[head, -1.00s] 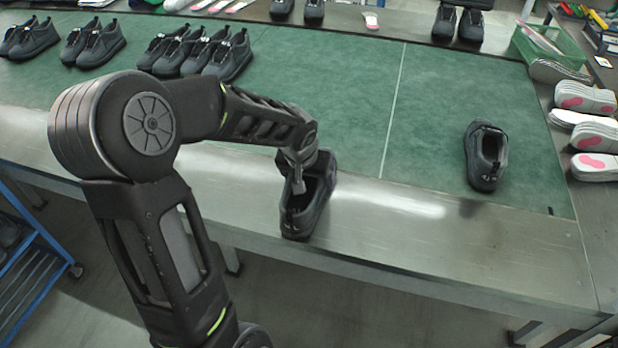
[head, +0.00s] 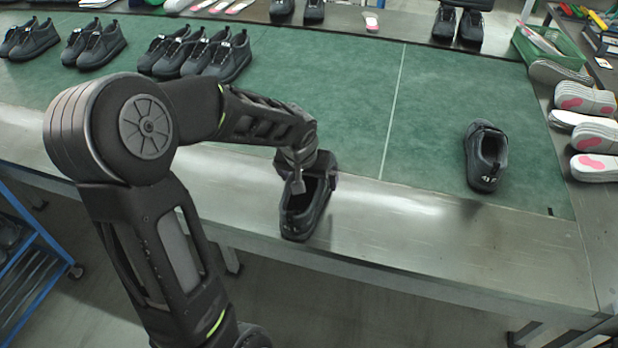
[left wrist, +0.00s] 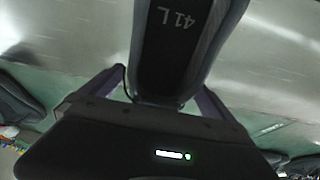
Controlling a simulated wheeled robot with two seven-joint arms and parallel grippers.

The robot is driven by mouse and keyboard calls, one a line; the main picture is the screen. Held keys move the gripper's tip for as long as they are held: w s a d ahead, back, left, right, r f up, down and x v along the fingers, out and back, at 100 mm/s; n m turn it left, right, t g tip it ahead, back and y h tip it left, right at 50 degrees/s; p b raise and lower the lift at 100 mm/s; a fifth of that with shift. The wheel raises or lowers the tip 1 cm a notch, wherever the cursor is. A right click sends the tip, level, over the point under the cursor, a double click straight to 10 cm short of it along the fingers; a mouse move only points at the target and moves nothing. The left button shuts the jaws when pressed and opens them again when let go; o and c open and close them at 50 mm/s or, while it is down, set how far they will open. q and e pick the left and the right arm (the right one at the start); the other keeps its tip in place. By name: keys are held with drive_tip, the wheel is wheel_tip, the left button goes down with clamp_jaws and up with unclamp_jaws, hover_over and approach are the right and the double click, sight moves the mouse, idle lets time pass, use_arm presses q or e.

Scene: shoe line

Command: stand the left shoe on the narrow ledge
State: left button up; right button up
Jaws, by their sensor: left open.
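The left shoe (head: 300,217), black, stands upright on the narrow ledge (head: 420,225), the bare metal strip along the table's front. Its heel faces the front edge. In the left wrist view the shoe's insole (left wrist: 178,40) reads "41 L". My left gripper (head: 315,182) is open over the shoe, with one finger on each side of it. The fingers also show in the left wrist view (left wrist: 165,85), apart around the shoe. The shoe's toe is hidden under the gripper. My right gripper is not in view.
Another black shoe (head: 486,160) stands on the green mat (head: 440,100) to the right. Several black shoes (head: 95,45) line the back left. Pale soles (head: 595,135) and a green basket (head: 550,45) lie at the right. The ledge right of the shoe is clear.

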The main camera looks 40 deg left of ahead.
use_arm(q)
drive_tip(key=v, duration=1.1)
drive_tip(key=shift+r, duration=0.2)
